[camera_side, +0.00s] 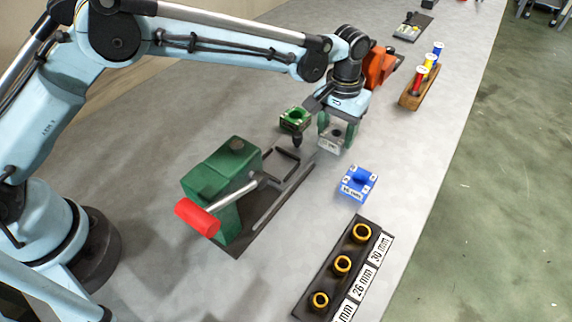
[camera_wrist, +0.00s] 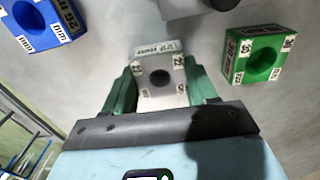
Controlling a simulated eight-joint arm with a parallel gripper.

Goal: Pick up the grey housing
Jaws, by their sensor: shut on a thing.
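The grey housing (camera_side: 334,139) is a small pale block with a round hole in its top. In the wrist view the grey housing (camera_wrist: 158,72) sits between the green fingers of my gripper (camera_wrist: 162,88), which press on its two sides. In the side view my gripper (camera_side: 334,130) points down with its fingers on the housing. The housing is at or just above the bench; I cannot tell whether it touches. Its lower part is partly hidden.
A green housing (camera_side: 295,120) stands to the left and a blue housing (camera_side: 357,184) nearer the camera. A green press with a red handle (camera_side: 197,217) stands at left. A rack of brass rings (camera_side: 341,264) and a wooden spool holder (camera_side: 417,90) lie along the bench's right side.

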